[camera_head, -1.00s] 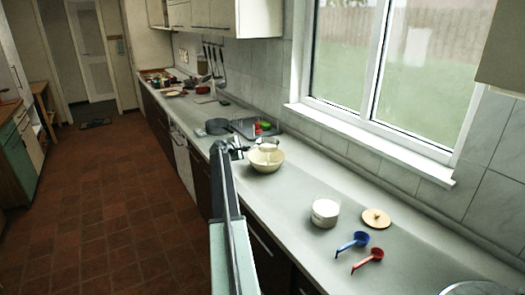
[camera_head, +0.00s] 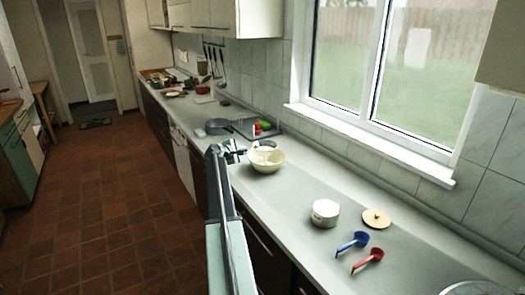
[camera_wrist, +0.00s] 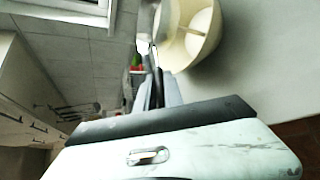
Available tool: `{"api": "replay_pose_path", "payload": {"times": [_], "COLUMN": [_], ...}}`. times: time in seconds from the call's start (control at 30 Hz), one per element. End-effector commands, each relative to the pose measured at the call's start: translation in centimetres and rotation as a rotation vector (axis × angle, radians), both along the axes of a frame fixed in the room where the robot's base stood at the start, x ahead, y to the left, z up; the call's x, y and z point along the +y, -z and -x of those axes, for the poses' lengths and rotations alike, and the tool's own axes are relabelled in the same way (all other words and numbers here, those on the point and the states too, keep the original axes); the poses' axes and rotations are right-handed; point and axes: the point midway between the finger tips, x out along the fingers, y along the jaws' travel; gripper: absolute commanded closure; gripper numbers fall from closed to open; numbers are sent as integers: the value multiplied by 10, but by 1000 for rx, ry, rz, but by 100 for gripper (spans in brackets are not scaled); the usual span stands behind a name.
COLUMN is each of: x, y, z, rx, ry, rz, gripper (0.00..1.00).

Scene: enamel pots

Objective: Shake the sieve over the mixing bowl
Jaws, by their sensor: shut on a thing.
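The cream mixing bowl (camera_head: 266,165) stands on the counter, past the end of my arm. My gripper (camera_head: 233,150) is at the bowl's left side in the head view, and in the wrist view its jaws (camera_wrist: 153,62) are shut on the sieve. The sieve (camera_wrist: 147,18) shows there as a narrow grey shape beside the cream bowl (camera_wrist: 206,58). In the head view the sieve (camera_head: 262,147) is small and pale at the bowl's far rim. Whether it touches the rim, and what it holds, I cannot tell.
A white canister (camera_head: 325,213) stands nearer on the counter, with a round wooden lid (camera_head: 376,218), a blue scoop (camera_head: 352,242) and a red scoop (camera_head: 368,260). A dark pan (camera_head: 217,127) and a tray (camera_head: 246,127) with red and green items lie behind the bowl. The window wall borders the counter.

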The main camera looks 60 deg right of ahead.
Motion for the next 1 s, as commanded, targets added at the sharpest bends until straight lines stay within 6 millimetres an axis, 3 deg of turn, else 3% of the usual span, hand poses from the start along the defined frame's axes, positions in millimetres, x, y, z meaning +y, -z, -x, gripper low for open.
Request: {"api": "replay_pose_path", "payload": {"times": [0.4,0.67,0.8,1.0], "x": [-3,-39,-32,-1], "y": [0,0,0,0], "z": [0,-2,0,1], "rx": [0,0,0,1], "ry": [1,0,-2,0], "rz": [0,0,0,0], "gripper": [100,100,100,100]}}
